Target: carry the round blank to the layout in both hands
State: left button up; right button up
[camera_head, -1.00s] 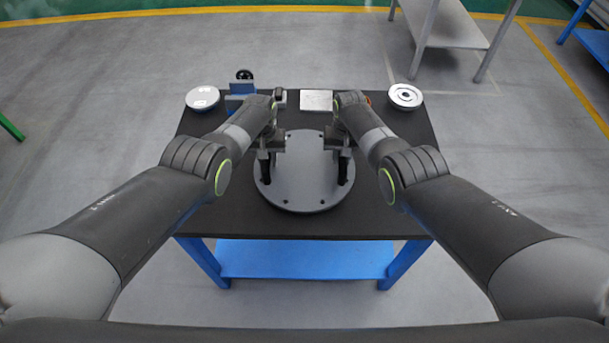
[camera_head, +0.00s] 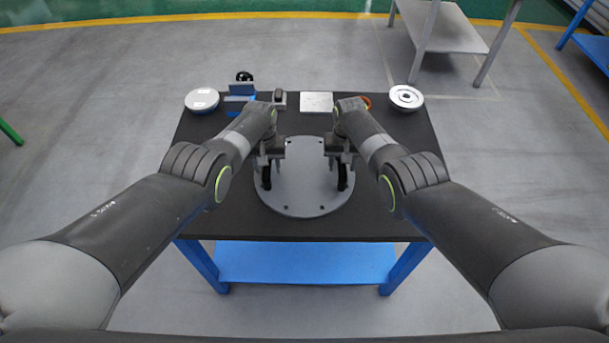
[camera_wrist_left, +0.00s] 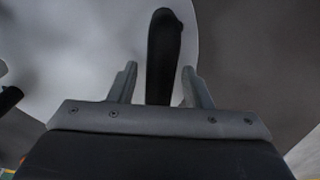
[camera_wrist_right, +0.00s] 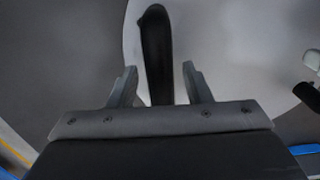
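The round blank (camera_head: 304,198) is a grey disc with small holes near its rim, lying in the middle of the black tabletop. Two upright black handles stand on it, a left one (camera_head: 266,178) and a right one (camera_head: 343,178). My left gripper (camera_head: 268,160) is at the left handle; in the left wrist view its fingers (camera_wrist_left: 160,82) are apart, with a gap on each side of the handle (camera_wrist_left: 163,50). My right gripper (camera_head: 340,158) is likewise open at the right handle, which the right wrist view shows between its fingers (camera_wrist_right: 157,80). I cannot tell which thing is the layout.
The tabletop's front strip is clear.

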pick_arm(q)
jog(key=shift+w, duration=0.15)
pick_arm(e)
jog(key=shift+w+f, duration=0.1)
pick_arm(q)
notch_tip(320, 180, up, 11)
jog(key=shift+r, duration=0.45)
pick_arm(e)
notch_tip(320, 180, up, 12)
dwell(0.9)
pick_arm(q)
jog(key=shift+f, duration=0.1)
dwell(0.4)
